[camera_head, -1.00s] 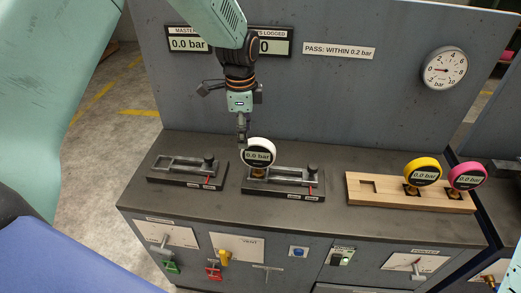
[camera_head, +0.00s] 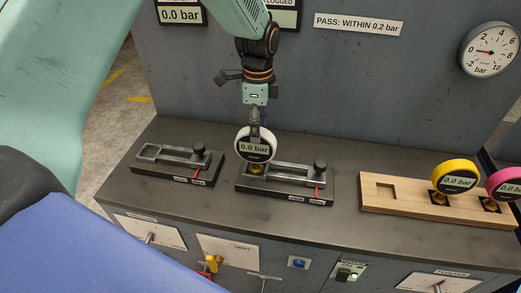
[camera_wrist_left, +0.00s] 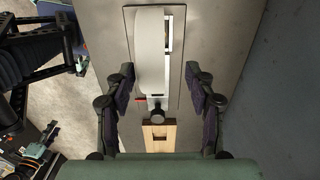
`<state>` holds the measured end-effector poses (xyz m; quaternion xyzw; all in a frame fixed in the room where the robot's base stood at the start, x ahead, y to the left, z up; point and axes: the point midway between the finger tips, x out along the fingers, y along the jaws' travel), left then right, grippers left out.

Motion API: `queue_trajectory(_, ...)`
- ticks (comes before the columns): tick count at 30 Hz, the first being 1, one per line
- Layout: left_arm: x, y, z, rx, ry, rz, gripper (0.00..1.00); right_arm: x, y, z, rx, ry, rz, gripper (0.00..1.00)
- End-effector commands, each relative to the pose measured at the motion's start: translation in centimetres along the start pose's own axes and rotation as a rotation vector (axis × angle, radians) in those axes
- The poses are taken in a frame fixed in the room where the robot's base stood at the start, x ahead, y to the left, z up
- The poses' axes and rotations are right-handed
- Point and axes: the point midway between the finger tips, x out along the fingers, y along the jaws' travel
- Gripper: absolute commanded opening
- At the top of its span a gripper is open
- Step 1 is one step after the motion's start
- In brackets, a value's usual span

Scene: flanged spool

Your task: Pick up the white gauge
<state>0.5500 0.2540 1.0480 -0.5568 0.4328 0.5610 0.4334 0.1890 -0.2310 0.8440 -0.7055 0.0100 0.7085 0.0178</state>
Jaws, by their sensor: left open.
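The white gauge (camera_head: 256,146) stands upright at the left end of the middle fixture (camera_head: 300,198), its dial reading 0.0 bar. In the left wrist view the white gauge (camera_wrist_left: 150,55) shows from above as a pale rounded shape over the fixture. My left gripper (camera_head: 256,122) is open and points down at the gauge's top in the head view. In the left wrist view its two dark fingers (camera_wrist_left: 158,95) are spread, one to each side of the gauge's line. I cannot tell whether a finger touches it.
A second fixture (camera_head: 150,181) without a gauge sits to the left. A wooden rack (camera_head: 400,207) at right holds a yellow gauge (camera_head: 455,178) and a pink gauge (camera_head: 507,185). An upright panel (camera_head: 350,85) rises behind the bench. A round dial (camera_head: 490,50) hangs on it.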

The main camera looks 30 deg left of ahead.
Motion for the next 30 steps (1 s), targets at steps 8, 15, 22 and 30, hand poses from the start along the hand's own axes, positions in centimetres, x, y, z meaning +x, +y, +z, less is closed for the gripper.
queue_trajectory(8, 2.5, 0.5, 0.1, -0.001, 0.0, 0.003, 0.55, -0.3, 0.0, 0.0, 0.0, -0.001, 0.0, 0.4)
queue_trajectory(15, 5.8, 0.9, 0.1, -0.001, -0.001, 0.004, 0.55, -1.0, 0.0, 0.0, 0.0, 0.0, 0.0, 0.4)
queue_trajectory(22, 7.6, 0.7, 0.0, -0.001, 0.002, 0.0, 0.55, -1.1, 0.0, 0.0, 0.0, 0.0, 0.0, 0.4)
queue_trajectory(30, 7.6, 0.5, -0.1, -0.001, 0.002, 0.0, 0.49, -1.1, 0.0, 0.0, 0.0, 0.0, 0.0, 0.4)
